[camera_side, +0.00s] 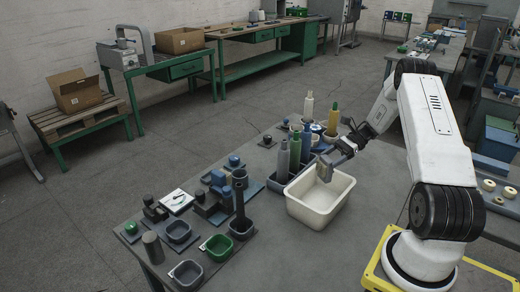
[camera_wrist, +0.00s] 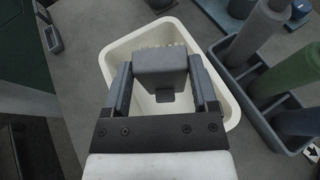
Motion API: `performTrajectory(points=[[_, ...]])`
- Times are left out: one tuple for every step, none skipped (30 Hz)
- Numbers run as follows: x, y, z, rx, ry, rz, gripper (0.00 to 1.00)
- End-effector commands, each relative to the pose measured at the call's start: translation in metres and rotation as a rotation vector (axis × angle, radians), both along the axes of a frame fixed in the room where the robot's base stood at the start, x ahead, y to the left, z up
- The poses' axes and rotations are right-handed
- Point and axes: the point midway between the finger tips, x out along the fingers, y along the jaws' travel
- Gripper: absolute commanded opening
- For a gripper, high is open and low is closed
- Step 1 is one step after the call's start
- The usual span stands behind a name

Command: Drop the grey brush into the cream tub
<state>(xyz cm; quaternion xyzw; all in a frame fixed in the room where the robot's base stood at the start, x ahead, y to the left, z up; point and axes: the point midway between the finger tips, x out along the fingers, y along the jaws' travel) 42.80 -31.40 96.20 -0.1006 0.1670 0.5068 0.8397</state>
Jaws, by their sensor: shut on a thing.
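The cream tub (camera_side: 308,207) stands on the grey table in front of my arm in the side view. It also shows in the wrist view (camera_wrist: 110,62), below the gripper. My gripper (camera_side: 326,168) is over the back right part of the tub. In the wrist view my gripper (camera_wrist: 160,75) is shut on the grey brush (camera_wrist: 160,62), a grey block with pale bristles at its far edge. The brush is over the tub's opening, and the tub's inside looks empty where it shows. The brush and fingers hide part of the tub.
The table's front right is clear.

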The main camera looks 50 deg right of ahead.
Motion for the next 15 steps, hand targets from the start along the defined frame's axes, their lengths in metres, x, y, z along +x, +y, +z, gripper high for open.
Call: performTrajectory(points=[[0.0001, -0.0001, 0.0002, 0.0, 0.0, 0.0, 0.17], [0.0001, -0.0001, 0.0002, 0.0, 0.0, 0.0, 0.17], [0.0001, -0.0001, 0.0002, 0.0, 0.0, 0.0, 0.88], [0.0, -0.0001, 0.0003, 0.0, 0.0, 0.0, 0.97], [0.0, -0.0001, 0.0003, 0.0, 0.0, 0.0, 1.0], [0.0001, -0.0001, 0.0004, 0.0, 0.0, 0.0, 1.0], [0.0001, -0.0001, 0.0004, 0.0, 0.0, 0.0, 1.0], [0.0001, -0.0001, 0.0004, 0.0, 0.0, 0.0, 1.0], [0.0001, -0.0001, 0.0004, 0.0, 0.0, 0.0, 1.0], [0.0001, -0.0001, 0.0002, 0.0, 0.0, 0.0, 1.0], [0.0001, -0.0001, 0.0004, 0.0, 0.0, 0.0, 1.0], [0.0, -0.0001, 0.0006, 0.0, 0.0, 0.0, 1.0], [0.0001, -0.0001, 0.0009, 0.0, 0.0, 0.0, 1.0], [0.0001, -0.0001, 0.0014, 0.0, -0.001, 0.0, 1.0], [0.0001, -0.0002, 0.0024, -0.001, 0.0, 0.0, 1.0]])
